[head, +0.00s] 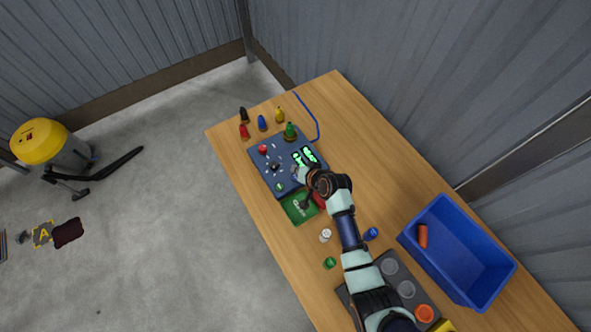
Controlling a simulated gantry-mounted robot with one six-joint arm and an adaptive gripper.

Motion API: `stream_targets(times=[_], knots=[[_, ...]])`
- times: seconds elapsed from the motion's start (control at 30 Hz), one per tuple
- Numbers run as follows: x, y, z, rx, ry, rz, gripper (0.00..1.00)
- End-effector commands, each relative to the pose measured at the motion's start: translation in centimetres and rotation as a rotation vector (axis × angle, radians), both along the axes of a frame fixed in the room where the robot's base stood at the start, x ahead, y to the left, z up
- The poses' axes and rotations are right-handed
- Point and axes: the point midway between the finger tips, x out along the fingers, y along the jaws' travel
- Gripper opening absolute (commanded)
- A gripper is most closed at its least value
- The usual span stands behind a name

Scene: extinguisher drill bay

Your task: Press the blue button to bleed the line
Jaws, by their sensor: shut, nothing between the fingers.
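A dark blue-grey control panel (265,170) lies on the wooden table, with a lit green display (304,155), a red button (262,149), a dark knob (275,167) and a small green button (280,187). My gripper (298,175) is shut and empty, over the panel's right part, just below the display. I cannot make out a blue button on the panel; the gripper and wrist cover part of that side. Whether the fingertips touch the panel cannot be told from this view.
A green card (296,212) lies beside the panel. Several small coloured bottles stand behind it, near a blue cord (311,112). A blue bin (408,236) holding an orange cylinder (423,236) and a grey tray (378,276) are at right. A yellow vacuum (42,140) stands on the floor.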

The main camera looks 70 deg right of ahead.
Motion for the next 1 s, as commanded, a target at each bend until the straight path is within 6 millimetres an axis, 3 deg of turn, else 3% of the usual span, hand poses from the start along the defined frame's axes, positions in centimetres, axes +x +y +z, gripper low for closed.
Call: stream_targets(times=[0.03,0.2,1.0], knots=[[0.0,0.0,-1.5,0.0,0.0,0.0,0.0],[0.0,0.0,-3.0,0.0,0.0,0.0,0.0],[0.0,0.0,-3.0,0.0,0.0,0.0,0.0]])
